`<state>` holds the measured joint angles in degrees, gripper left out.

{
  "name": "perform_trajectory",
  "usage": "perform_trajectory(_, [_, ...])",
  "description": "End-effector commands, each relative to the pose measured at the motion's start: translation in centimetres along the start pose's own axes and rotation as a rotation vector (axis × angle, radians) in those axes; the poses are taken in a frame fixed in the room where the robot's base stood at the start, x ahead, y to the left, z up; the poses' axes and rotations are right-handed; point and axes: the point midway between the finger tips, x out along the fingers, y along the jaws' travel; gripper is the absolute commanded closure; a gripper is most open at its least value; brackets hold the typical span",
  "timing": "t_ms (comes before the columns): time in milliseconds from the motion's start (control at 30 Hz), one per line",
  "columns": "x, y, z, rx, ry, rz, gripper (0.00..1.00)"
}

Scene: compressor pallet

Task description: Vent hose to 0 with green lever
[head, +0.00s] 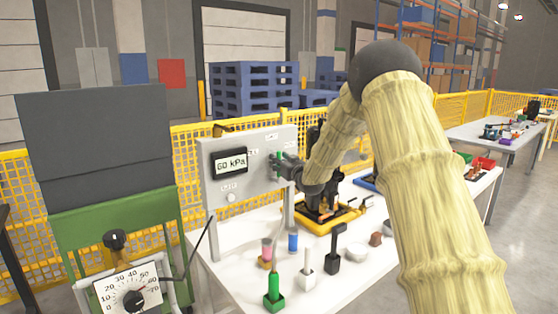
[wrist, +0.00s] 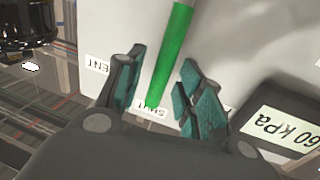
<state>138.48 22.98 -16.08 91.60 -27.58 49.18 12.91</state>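The green lever (wrist: 168,60) lies across the grey panel in the wrist view, its tip at a label that seems to read SHUT (wrist: 152,112). A VENT label (wrist: 97,65) is to the left. My gripper (wrist: 160,78) is open, with one finger on each side of the lever and gaps showing. In the head view, my gripper (head: 284,168) is at the right part of the grey panel (head: 262,190), largely hiding the lever. The display (head: 231,163) reads 60 kPa, and it shows upside down in the wrist view (wrist: 280,127). I cannot make out the hose.
The white table (head: 325,275) holds a green-based tool (head: 273,290), a white one (head: 306,272), a black one (head: 333,252) and a yellow-edged tray (head: 328,222). A numbered dial (head: 128,291) stands at lower left. Yellow mesh fencing (head: 190,150) runs behind.

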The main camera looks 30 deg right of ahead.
Motion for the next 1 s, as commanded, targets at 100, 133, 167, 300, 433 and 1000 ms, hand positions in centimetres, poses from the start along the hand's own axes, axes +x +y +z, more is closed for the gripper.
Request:
perform_trajectory(100, [0.68, 0.17, 0.07, -0.001, -0.001, 0.002, 0.63])
perform_trajectory(133, [0.79, 0.18, 0.05, -0.001, -0.001, 0.002, 0.63])
perform_trajectory(167, [0.88, 0.18, 0.05, -0.001, -0.001, 0.002, 0.63])
perform_trajectory(300, [1.04, 0.15, 0.06, 0.000, -0.001, 0.002, 0.63])
perform_trajectory(433, [1.03, 0.14, 0.07, 0.000, -0.001, 0.002, 0.63])
perform_trajectory(1000, [1.03, 0.27, 0.02, 0.008, -0.003, 0.002, 1.00])
